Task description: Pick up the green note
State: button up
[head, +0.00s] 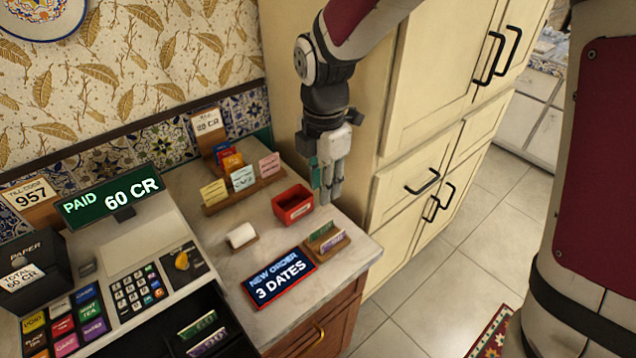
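A green note (319,231) stands in a small wooden holder (341,246) near the counter's front right corner, with a purple note (332,241) just in front of it. Another green note (197,326) stands in the open till drawer (150,345), behind a purple note (207,342). My gripper (328,198) points down beside the cabinet, behind the holder and right of the red box. It looks apart from the notes. Its fingers appear close together from this angle, and the gap between them is not clear.
A red box (292,204), a white block on a wooden base (242,236) and a card rack (243,192) stand on the counter. The cream cabinet (420,110) borders the right side; the till (125,265) stands left.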

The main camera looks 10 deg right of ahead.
send_over(321, 232)
jog(key=f, duration=0.8)
jog(key=shift+s+f, duration=0.2)
jog(key=shift+f, duration=0.2)
jog(key=shift+w+f+p, duration=0.2)
jog(key=shift+f, duration=1.1)
jog(key=shift+w+f+p, duration=0.15)
jog(key=shift+f, duration=1.15)
grip_shut()
